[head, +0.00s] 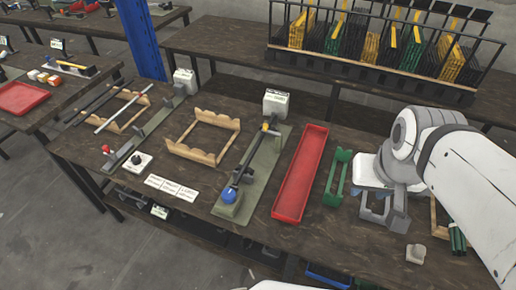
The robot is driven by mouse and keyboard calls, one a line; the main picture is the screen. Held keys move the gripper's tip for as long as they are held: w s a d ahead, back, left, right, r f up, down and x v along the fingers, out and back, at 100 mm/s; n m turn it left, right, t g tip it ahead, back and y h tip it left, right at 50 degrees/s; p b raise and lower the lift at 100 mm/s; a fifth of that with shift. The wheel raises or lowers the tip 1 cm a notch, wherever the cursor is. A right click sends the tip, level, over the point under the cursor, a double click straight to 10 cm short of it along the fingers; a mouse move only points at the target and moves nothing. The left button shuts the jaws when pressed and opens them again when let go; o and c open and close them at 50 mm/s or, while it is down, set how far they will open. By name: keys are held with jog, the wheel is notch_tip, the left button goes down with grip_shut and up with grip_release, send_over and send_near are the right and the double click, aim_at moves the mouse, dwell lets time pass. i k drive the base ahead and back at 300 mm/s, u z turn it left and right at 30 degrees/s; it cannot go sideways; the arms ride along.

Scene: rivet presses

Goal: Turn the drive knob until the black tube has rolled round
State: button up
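A press with a long olive base (262,170) stands mid-table, with a white box (276,102) at its far end. A blue knob (229,195) sits at its near end, and a dark tube-like part (248,158) runs along it. A small white box with a black knob (138,161) stands left of it. Black tubes (98,101) lie on a wooden rack at the far left. I cannot tell which knob is the drive knob. My gripper (384,212) points down at the right, beyond the red tray and apart from both knobs; its finger opening is unclear.
A red tray (293,205) and a green holder (338,178) lie between the press and my gripper. An empty wooden frame (204,137) lies left of the press. A rack of coloured bins (378,50) stands behind. White labels (171,187) lie near the front edge.

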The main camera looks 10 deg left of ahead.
aim_at(228, 195)
jog(key=z, duration=0.5)
jog(key=k, duration=1.65)
jog(key=u, duration=1.15)
jog(key=i, duration=1.65)
jog(key=u, duration=0.05)
